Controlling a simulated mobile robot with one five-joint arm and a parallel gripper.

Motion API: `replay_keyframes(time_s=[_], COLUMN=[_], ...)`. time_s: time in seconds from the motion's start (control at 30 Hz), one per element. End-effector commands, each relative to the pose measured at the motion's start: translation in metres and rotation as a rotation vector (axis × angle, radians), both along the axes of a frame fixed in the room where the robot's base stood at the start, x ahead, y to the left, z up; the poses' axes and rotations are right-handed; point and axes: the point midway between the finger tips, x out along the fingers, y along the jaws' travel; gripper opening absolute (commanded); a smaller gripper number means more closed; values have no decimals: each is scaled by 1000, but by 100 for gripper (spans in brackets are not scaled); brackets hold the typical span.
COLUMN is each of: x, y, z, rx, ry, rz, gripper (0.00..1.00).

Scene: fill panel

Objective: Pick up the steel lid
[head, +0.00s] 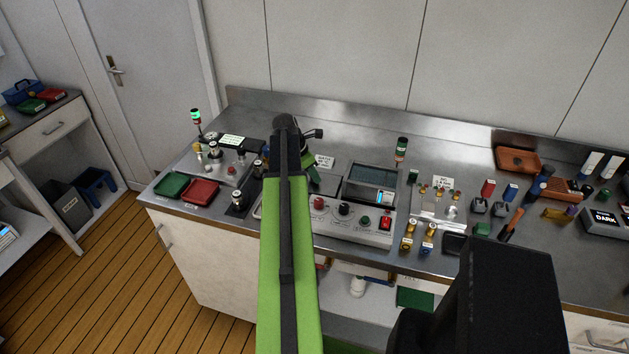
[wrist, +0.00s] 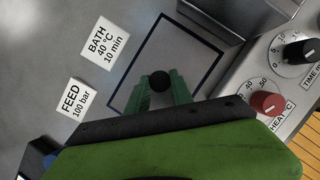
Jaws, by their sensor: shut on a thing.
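The steel lid (wrist: 182,52) appears as a flat grey square within a dark outline in the wrist view, with a round black knob (wrist: 160,82). My gripper (wrist: 161,91) has its green fingers on either side of this knob and is shut on it. I cannot tell whether the lid rests on the bench or is raised. In the head view my gripper (head: 309,167) is low over the bench, left of the open bath (head: 373,177), and my arm hides most of the lid.
A control panel (head: 335,216) with knobs and a red switch lies in front of the bath. Labels reading BATH (wrist: 103,45) and FEED (wrist: 76,97) lie beside the lid. Green (head: 170,185) and red trays (head: 200,191) are at left. Small parts crowd the right.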

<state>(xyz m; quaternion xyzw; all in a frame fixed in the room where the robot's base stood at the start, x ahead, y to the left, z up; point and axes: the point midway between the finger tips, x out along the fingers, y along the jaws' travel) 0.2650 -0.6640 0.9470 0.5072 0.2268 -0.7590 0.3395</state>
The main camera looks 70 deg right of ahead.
Motion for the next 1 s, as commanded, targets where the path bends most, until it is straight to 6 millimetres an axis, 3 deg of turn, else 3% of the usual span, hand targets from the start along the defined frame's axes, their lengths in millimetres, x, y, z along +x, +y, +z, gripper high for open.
replay_keyframes(time_s=[0.27,0.7,1.0], x=[0,0,0], y=[0,0,0], z=[12,96,104], rx=[0,0,0], ry=[0,0,0], rz=[0,0,0], gripper=[0,0,0])
